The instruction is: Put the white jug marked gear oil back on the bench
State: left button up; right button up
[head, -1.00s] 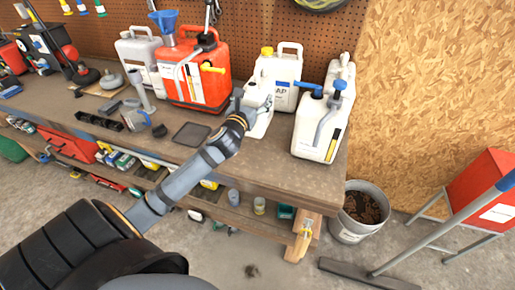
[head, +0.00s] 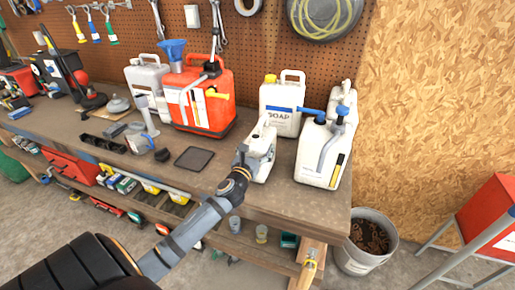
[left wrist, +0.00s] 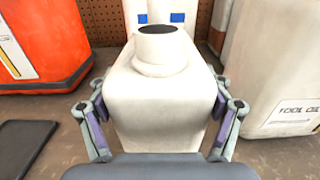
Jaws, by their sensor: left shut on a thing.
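A white jug (head: 262,150) is over the front right part of the wooden bench (head: 225,170) in the head view. My left gripper (head: 243,158) is shut on it from the front left. No gear oil label shows on the faces in sight. The jug's base is partly hidden, so I cannot tell whether it touches the bench top. My right gripper is not in view.
A white soap jug (head: 281,108) stands behind the held jug. A white tool oil jug (head: 318,158) with a blue spout stands close to its right. A red can (head: 200,103) and a dark flat tray (head: 194,159) are to its left. A bucket (head: 366,245) stands beyond the bench's right end.

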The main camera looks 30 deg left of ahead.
pick_arm(q)
jog(key=o, duration=1.7)
jog(key=shift+c, duration=0.2)
jog(key=shift+s, duration=0.1)
jog(key=b+v, duration=0.1)
jog(key=v, duration=1.1)
jog(key=shift+r, duration=0.1)
